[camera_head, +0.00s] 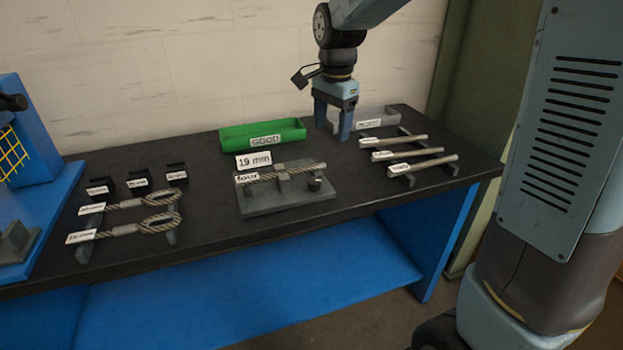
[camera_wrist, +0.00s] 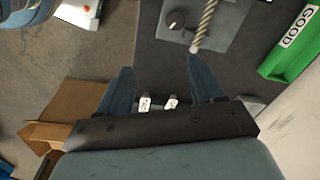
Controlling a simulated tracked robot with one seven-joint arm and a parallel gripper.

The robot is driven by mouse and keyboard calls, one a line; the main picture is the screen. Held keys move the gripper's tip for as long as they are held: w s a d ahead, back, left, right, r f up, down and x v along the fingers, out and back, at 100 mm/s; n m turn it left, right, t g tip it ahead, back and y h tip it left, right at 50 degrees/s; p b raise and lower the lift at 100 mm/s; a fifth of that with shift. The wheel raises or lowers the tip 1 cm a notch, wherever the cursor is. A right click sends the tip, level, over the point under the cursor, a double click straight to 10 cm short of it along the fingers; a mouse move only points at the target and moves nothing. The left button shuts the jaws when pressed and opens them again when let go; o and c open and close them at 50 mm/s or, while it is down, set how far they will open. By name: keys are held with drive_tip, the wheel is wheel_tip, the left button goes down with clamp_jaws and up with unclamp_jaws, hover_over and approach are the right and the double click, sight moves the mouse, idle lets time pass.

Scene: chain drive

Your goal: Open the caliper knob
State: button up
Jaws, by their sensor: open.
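A grey fixture plate (camera_head: 262,207) lies mid-bench with a wire rope (camera_head: 308,169) across it. A small round dark knob (camera_head: 315,181), which looks like the caliper knob, stands at the plate's right end, just in front of the rope. In the wrist view the knob (camera_wrist: 176,20) is at the top, beside the rope (camera_wrist: 205,24), ahead of my fingertips. My gripper (camera_head: 333,128) points down over the back of the bench, behind and right of the knob and apart from it. It also shows in the wrist view (camera_wrist: 160,66), open, with nothing between the fingers.
A green tray (camera_head: 229,139) marked GOOD and a grey tray (camera_head: 379,115) stand at the back. Several labelled rods (camera_head: 412,154) rest on supports at right. Looped ropes (camera_head: 125,230) and small black blocks (camera_head: 139,183) are at left. The bench front (camera_head: 355,204) is clear.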

sight(313, 181)
drive_tip(key=shift+m+g, duration=0.4)
drive_tip(key=shift+m, duration=0.5)
drive_tip(key=w+a+f, duration=0.1)
drive_tip(key=f, duration=0.4)
drive_tip(key=w+a+f, duration=0.1)
drive_tip(key=f, duration=0.5)
drive_tip(key=w+a+f, duration=0.1)
drive_tip(key=a+f, duration=0.1)
drive_tip(key=f, duration=0.4)
drive_tip(key=shift+f, duration=0.15)
drive_tip(key=shift+c, duration=0.3)
